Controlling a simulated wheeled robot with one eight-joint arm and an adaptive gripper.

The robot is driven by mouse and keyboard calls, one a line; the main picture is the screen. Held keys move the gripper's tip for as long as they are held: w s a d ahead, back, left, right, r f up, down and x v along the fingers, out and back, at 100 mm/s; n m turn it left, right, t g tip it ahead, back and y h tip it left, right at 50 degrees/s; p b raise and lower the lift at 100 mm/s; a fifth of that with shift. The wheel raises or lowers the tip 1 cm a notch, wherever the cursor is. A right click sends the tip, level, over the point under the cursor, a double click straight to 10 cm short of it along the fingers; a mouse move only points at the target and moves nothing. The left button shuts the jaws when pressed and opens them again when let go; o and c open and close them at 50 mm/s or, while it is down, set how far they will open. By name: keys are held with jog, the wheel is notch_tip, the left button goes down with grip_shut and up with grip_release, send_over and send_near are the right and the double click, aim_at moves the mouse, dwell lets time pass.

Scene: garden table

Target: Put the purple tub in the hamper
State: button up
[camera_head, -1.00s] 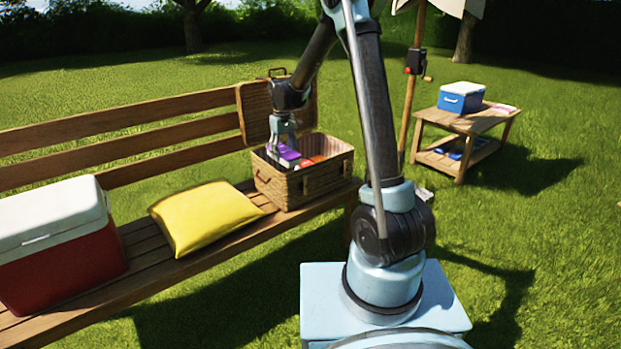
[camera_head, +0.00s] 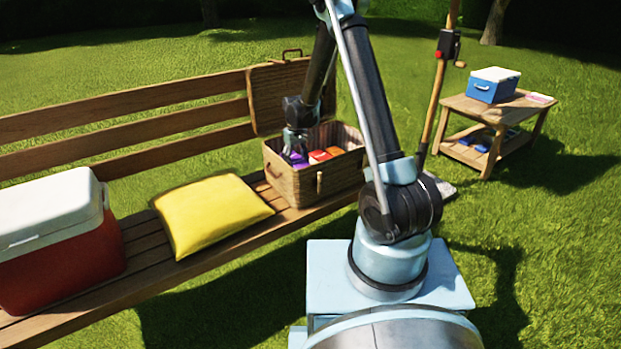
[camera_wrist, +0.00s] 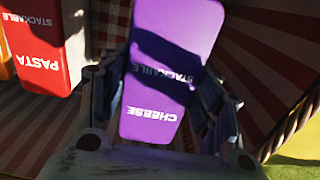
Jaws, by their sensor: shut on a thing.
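The purple tub (camera_wrist: 165,85), lettered "CHEESE" and "STACKABLE", is between the fingers of my gripper (camera_wrist: 160,100) in the wrist view. My gripper is shut on it. In the head view the gripper (camera_head: 295,148) reaches down inside the open hamper (camera_head: 318,180), at its left part, and the purple tub (camera_head: 297,159) shows just below it. The hamper is a wicker basket with its lid raised, standing on the bench. Whether the tub touches the hamper floor cannot be told.
A red tub marked "PASTA" (camera_wrist: 35,50) and an orange one lie in the hamper beside the purple tub. A yellow cushion (camera_head: 211,213) and a red cooler (camera_head: 65,255) sit on the bench to the left. A small table (camera_head: 470,110) holds a blue cooler (camera_head: 494,85).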

jog(key=f, duration=0.2)
jog(key=d+f, duration=0.1)
jog(key=f, duration=0.1)
jog(key=shift+w+f, duration=0.15)
jog(key=shift+f, duration=2.25)
jog(key=o, duration=1.3)
jog(key=shift+f, duration=0.1)
jog(key=shift+c, duration=0.2)
